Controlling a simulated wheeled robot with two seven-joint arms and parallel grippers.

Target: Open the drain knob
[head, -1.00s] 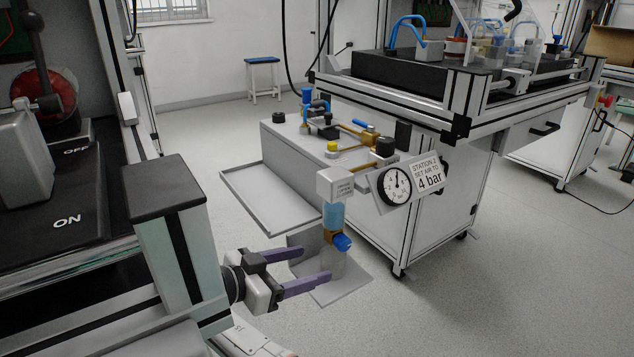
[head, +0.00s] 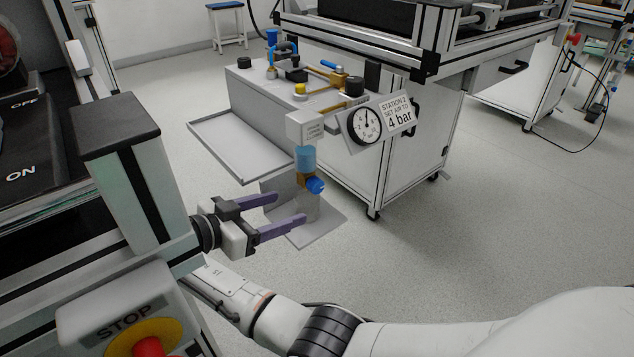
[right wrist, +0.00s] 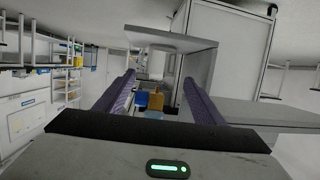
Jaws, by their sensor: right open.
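The drain knob is the blue knob (head: 315,185) on a brass fitting (head: 303,181), under a clear blue filter bowl (head: 306,158). My right gripper (head: 291,208) is open and empty, its two purple fingers pointing at the lower end of this unit. In the head view its fingertips are just left of and below the knob, with a small gap. In the right wrist view, the blue knob (right wrist: 141,99) and the brass fitting (right wrist: 158,88) show between the two fingers (right wrist: 159,78). The knob's turn position cannot be told. My left gripper is not seen.
A grey tray (head: 245,165) is behind, and a bent grey plate (head: 325,232) is below the knob. A console post (head: 130,190) is close at left. Open floor lies right.

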